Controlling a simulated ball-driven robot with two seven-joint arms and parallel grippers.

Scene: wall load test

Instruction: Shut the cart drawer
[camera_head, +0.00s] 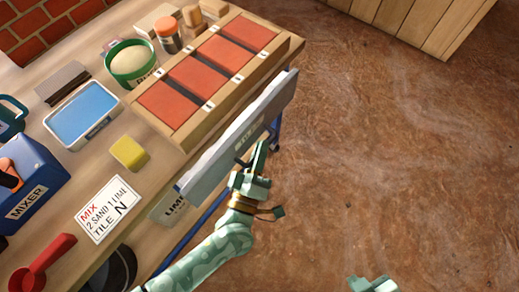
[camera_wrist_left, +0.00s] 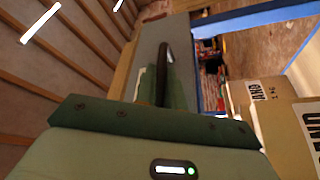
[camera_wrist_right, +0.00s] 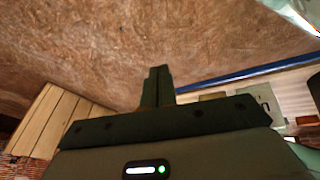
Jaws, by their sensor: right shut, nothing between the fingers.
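The cart drawer's long grey front (camera_head: 222,152) stands along the right side of the wooden cart, out from the edge of its top. Its dark handle (camera_wrist_left: 163,75) shows upright in the left wrist view. My left gripper (camera_head: 258,158) is at the drawer front, at the handle. Its green fingers show beside the handle in the left wrist view; whether they grip it is unclear. My right gripper (camera_head: 372,284) is at the bottom edge of the head view, well away from the drawer. In the right wrist view its fingers (camera_wrist_right: 157,85) are together and empty.
The cart top holds a wooden tray of red tiles (camera_head: 205,73), a yellow sponge (camera_head: 129,152), a blue-topped tray (camera_head: 82,114) and a blue mixer (camera_head: 35,190). Bags (camera_wrist_left: 262,105) sit below. Brown floor (camera_head: 400,150) is clear to the right; a wooden crate (camera_head: 425,18) stands at the back.

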